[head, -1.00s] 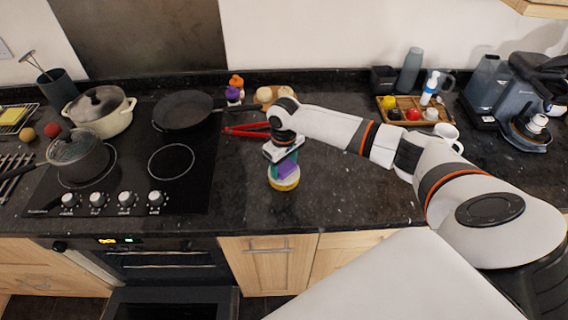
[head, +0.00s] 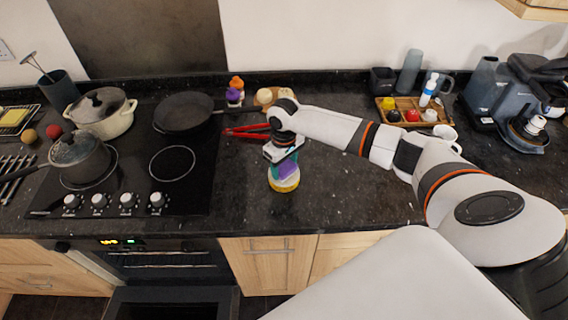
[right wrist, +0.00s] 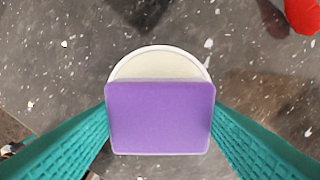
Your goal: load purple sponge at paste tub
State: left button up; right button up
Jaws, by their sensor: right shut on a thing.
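The purple sponge (right wrist: 160,118) is held between the teal fingers of my right gripper (right wrist: 160,125). In the head view the sponge (head: 288,170) shows just under my right gripper (head: 284,160), partly covered by it. The paste tub (right wrist: 158,65) has a pale round top, and the sponge covers the near part of it in the right wrist view. In the head view the tub (head: 284,185) is yellow at its base and stands on the dark counter below the gripper. I cannot tell whether the sponge touches the paste. My left gripper is not in view.
Red tongs (head: 247,132) lie behind the gripper on the counter. A hob with a frying pan (head: 185,112) and pots is to the left. A wooden tray (head: 408,116) of small items and a white mug (head: 447,136) are to the right. Counter right of the tub is clear.

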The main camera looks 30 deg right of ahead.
aim_at(284, 165)
jog(key=shift+r+p, duration=2.05)
jog(key=shift+r, duration=1.1)
